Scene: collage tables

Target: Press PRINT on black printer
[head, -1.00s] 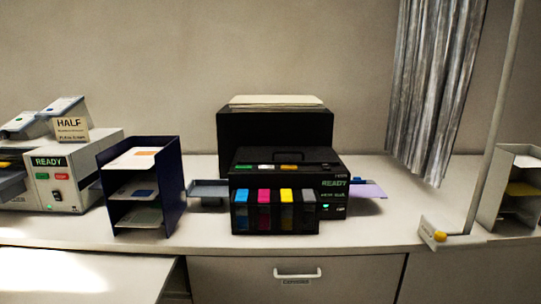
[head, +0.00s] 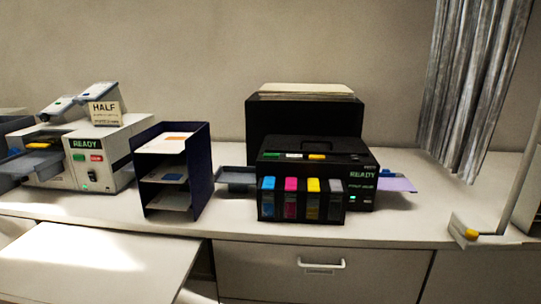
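The black printer (head: 318,163) stands on the white counter, right of the picture's middle. Its front holds cyan, magenta, yellow and grey cartridges. Its right front shows green "READY" lettering and a small green light near the bottom. Green, white and orange-yellow patches lie along its top front edge; their labels are too small to read, so I cannot tell which one is PRINT. Neither of my grippers is in view.
A dark blue paper shelf (head: 199,178) stands left of the printer, with a white machine (head: 112,155) beyond it. A black box with paper (head: 303,115) stands behind the printer. A grey curtain (head: 478,85) hangs at right. A white pull-out surface (head: 95,260) juts out at lower left.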

